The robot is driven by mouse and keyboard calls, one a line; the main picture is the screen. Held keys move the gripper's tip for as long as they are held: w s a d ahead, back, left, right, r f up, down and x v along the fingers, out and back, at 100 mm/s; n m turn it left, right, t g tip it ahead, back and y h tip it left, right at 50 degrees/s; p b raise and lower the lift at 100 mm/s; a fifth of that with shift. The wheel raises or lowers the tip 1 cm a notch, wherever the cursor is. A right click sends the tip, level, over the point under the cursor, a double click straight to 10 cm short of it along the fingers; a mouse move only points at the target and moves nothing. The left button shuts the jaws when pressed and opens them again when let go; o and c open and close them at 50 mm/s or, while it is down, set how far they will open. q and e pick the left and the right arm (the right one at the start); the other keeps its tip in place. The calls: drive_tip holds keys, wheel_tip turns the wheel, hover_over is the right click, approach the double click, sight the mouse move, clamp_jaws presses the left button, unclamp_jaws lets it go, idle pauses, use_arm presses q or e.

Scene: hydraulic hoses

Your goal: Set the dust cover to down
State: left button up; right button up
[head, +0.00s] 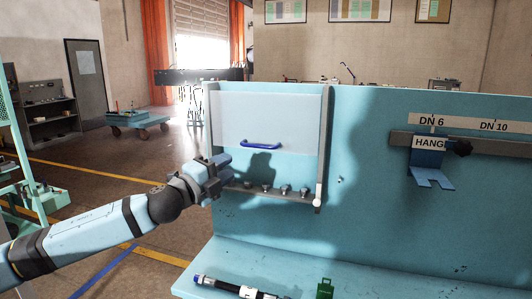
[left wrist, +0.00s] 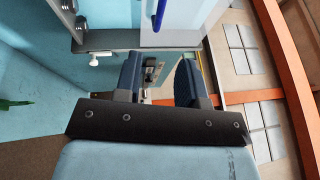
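The dust cover (head: 240,112) is a pale, translucent panel in a frame on the blue workbench's back wall. It sits in the upper part of the frame, with a blue bar handle (head: 261,145) near its lower edge. A row of couplings (head: 266,188) shows uncovered below it. My left gripper (head: 226,168) is left of and below the handle, apart from it. In the left wrist view my left gripper (left wrist: 161,72) has its fingers spread with nothing between them. The handle (left wrist: 160,12) and the cover (left wrist: 187,18) show beyond the fingers at the top. My right gripper is out of view.
A blue hanger bracket (head: 430,165) juts from a rail at the right. A black hose (head: 240,288) and a green tag (head: 325,288) lie on the bench ledge. A white-tipped knob (head: 317,202) sits at the frame's lower right corner. The floor at left is mostly open.

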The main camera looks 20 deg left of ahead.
sight(261, 147)
use_arm(q)
drive_tip(key=p+x, duration=0.1)
drive_tip(key=x, duration=1.2)
drive_tip(key=shift+w, duration=0.2)
drive_tip(key=shift+f, duration=0.1)
clamp_jaws()
